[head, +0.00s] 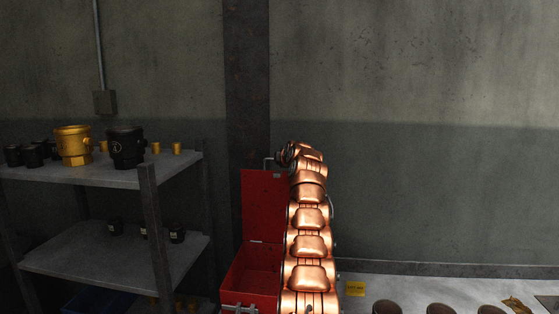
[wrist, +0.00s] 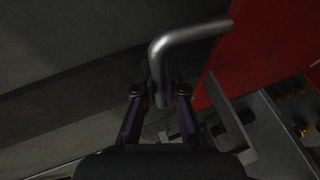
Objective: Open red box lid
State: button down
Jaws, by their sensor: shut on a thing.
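The red box (head: 252,272) stands at the lower middle of the head view, with its front partly visible and its right side hidden behind my copper-coloured arm. Its red lid (head: 262,205) stands upright at the back, and the inside of the box shows. The lid also fills the upper right of the wrist view (wrist: 262,50). A bent grey metal handle (wrist: 190,33) runs from the lid to my gripper (wrist: 158,90). The fingers are shut on the handle's free end. In the head view the handle (head: 268,162) shows at the lid's top.
A grey shelf (head: 100,174) on the left holds a gold pot (head: 73,145), a black pot (head: 126,147) and small cups. A pale table (head: 440,287) with dark round pieces is at lower right. A dark pillar (head: 247,80) and a wall stand behind the box.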

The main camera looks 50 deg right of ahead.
jog(key=shift+w+a, duration=0.15)
jog(key=shift+w, duration=0.05)
jog(key=c, duration=1.4)
grip_release()
jog(key=shift+c, duration=0.2)
jog(key=shift+o, duration=1.1)
jog(key=shift+s, duration=0.15)
jog(key=shift+s+r, duration=0.15)
jog(key=shift+r, duration=0.05)
jog(key=shift+f, duration=0.1)
